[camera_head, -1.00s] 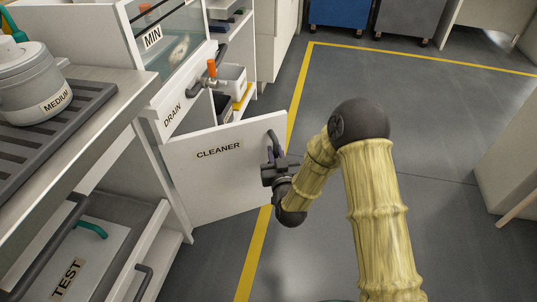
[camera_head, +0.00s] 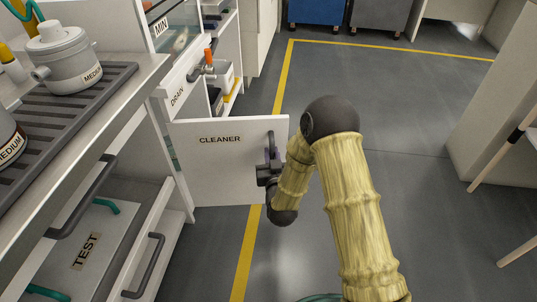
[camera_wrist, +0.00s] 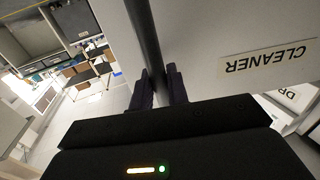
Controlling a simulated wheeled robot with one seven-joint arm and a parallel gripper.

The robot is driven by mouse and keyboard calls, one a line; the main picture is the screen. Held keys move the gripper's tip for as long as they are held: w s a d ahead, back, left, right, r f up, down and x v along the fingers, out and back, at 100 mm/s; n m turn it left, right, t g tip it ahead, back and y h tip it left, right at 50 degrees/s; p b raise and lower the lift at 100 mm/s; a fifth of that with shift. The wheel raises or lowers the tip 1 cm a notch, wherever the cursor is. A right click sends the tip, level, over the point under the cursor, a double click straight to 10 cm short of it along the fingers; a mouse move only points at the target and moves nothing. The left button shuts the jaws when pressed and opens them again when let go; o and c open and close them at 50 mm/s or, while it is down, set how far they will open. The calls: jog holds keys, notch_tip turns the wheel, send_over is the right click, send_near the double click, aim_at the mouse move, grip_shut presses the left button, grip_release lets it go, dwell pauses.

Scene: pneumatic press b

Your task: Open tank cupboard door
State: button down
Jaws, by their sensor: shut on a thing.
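The cupboard door (camera_head: 225,170) is white, marked CLEANER, and stands swung out from the cabinet below the tank with the DRAIN label. Its dark bar handle (camera_head: 271,146) is near the door's free right edge. My gripper (camera_head: 268,172) is at the lower part of that handle. In the wrist view, the fingers of my gripper (camera_wrist: 160,90) are shut around the dark handle bar (camera_wrist: 145,40), with the door face (camera_wrist: 225,40) beside it. The inside of the cupboard is mostly hidden behind the door.
An orange-handled drain valve (camera_head: 208,58) sticks out above the door. Grey floor with a yellow line (camera_head: 262,215) is free ahead. A pale cabinet (camera_head: 490,110) stands at right.

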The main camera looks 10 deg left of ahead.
jog(key=shift+s+a, duration=0.2)
jog(key=shift+s, duration=0.2)
jog(key=c, duration=1.4)
grip_release()
jog(key=shift+w, duration=0.1)
jog(key=shift+c, duration=0.2)
jog(key=shift+d, duration=0.2)
